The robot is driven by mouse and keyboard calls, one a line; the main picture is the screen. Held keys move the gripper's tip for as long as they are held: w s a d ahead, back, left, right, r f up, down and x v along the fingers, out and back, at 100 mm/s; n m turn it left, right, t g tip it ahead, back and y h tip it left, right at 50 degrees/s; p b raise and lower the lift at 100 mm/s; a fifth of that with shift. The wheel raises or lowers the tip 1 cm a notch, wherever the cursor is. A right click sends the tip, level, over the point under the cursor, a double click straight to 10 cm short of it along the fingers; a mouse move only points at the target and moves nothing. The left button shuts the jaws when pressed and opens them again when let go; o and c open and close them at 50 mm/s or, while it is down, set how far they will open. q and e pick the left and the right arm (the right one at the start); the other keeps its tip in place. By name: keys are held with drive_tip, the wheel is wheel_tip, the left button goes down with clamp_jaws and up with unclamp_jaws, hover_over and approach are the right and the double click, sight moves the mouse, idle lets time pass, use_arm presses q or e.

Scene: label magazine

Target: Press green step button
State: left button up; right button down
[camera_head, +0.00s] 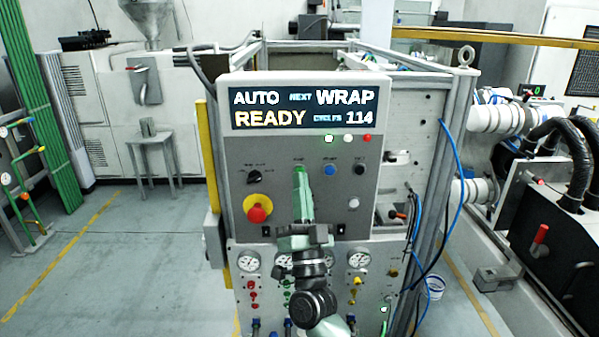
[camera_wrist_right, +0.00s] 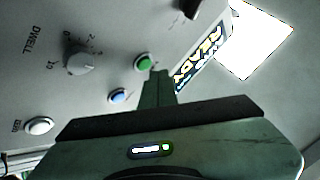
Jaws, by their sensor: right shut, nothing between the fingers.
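The round green button (camera_wrist_right: 144,62) sits on the grey panel and shows clearly in the wrist view. My right gripper (camera_wrist_right: 160,74) is shut and empty, its narrow fingertips beside the green button and partly overlapping its edge in that view. Whether they touch it I cannot tell. In the head view my right gripper (camera_head: 299,174) reaches up the panel, its tips at the green button's place and largely hiding it. My left gripper is in neither view.
The display (camera_head: 304,108) reads AUTO, READY, NEXT WRAP, CYCLES 114. A blue button (camera_head: 330,169) and black knob (camera_head: 359,170) lie right of the fingertips. A red emergency stop (camera_head: 257,214) on yellow sits lower left, a white button (camera_head: 353,203) lower right.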

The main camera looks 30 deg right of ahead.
idle(0.4)
drive_tip(key=shift+w+d, duration=0.2)
drive_tip(key=shift+w, duration=0.15)
drive_tip(key=shift+w+d, duration=0.2)
drive_tip(key=shift+w, duration=0.1)
idle(0.7)
drive_tip(key=shift+s, duration=0.1)
drive_tip(key=shift+s+a, duration=0.45)
drive_tip(key=shift+s, duration=0.15)
drive_tip(key=s+a, duration=0.1)
drive_tip(key=s+p, duration=0.1)
drive_tip(key=s+a, duration=0.1)
drive_tip(key=s, duration=0.1)
drive_tip(key=shift+s+a, duration=0.1)
drive_tip(key=shift+a, duration=0.2)
